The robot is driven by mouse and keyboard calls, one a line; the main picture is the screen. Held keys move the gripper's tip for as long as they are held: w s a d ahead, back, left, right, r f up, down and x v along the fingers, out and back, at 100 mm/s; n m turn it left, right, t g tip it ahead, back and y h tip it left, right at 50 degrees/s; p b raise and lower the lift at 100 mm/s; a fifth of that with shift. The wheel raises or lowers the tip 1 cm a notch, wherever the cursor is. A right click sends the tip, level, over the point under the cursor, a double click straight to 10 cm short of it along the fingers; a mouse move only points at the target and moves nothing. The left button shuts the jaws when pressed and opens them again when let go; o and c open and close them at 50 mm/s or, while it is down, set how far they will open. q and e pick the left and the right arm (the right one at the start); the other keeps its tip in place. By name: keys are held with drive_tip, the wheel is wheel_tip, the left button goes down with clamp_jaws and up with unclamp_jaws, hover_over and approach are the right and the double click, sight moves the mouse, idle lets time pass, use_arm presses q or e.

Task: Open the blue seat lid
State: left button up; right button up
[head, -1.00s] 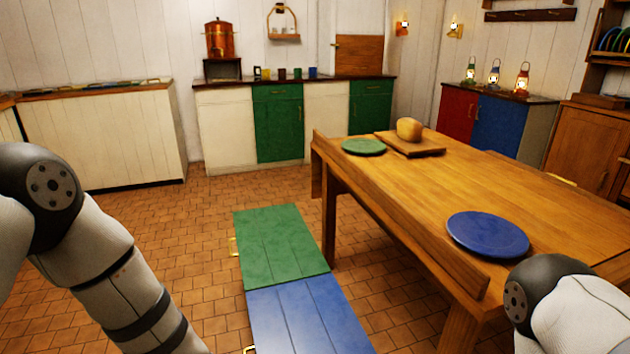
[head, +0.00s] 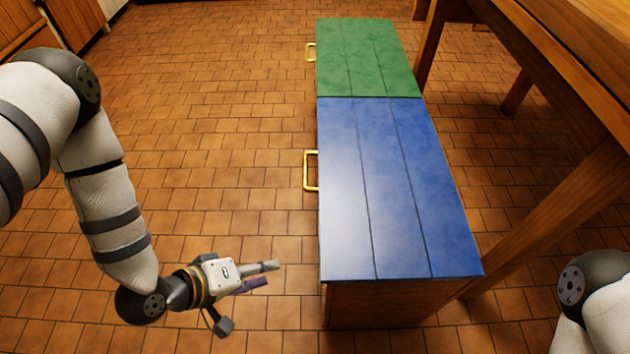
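The blue seat lid (head: 385,190) lies flat and closed on a low wooden bench (head: 380,302) in the head view. A gold handle (head: 311,171) sticks out from its left edge. My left gripper (head: 246,297) is low in front, left of the bench's near end. Its fingers are spread and empty, pointing right, apart from the lid and handle. My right arm shows at the lower right edge, but its gripper is out of view.
A wooden table (head: 570,60) stands close along the right side of the bench, its legs near the lids. The tiled floor (head: 210,130) left of the bench is clear. Part of a wooden cabinet (head: 35,25) shows at the far upper left.

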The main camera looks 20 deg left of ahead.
sight(305, 173)
use_arm(q)
drive_tip(key=w+a+r+n+t+h+b, duration=0.1)
drive_tip(key=w+a+n+t+b, duration=0.1)
drive_tip(key=w+t+b, duration=0.35)
drive_tip(key=w+a+n+t+h+b, duration=0.1)
drive_tip(key=w+a+n+t+b, duration=0.15)
drive_tip(key=w, duration=0.65)
drive_tip(key=shift+m+g, duration=0.5)
drive_tip(key=shift+m, duration=0.05)
drive_tip(key=x, duration=0.3)
drive_tip(key=b+x, duration=0.1)
drive_tip(key=x, duration=0.3)
drive_tip(key=b+x, duration=0.1)
drive_tip(key=x, duration=0.3)
drive_tip(key=shift+d+r, duration=0.15)
drive_tip(key=shift+r, duration=0.25)
drive_tip(key=shift+w+d, duration=0.1)
drive_tip(key=shift+w, duration=0.15)
use_arm(e)
drive_tip(key=s+f+g, duration=0.2)
drive_tip(key=s+f, duration=0.2)
drive_tip(key=f, duration=0.7)
use_arm(q)
drive_tip(key=shift+c, duration=0.2)
clamp_jaws()
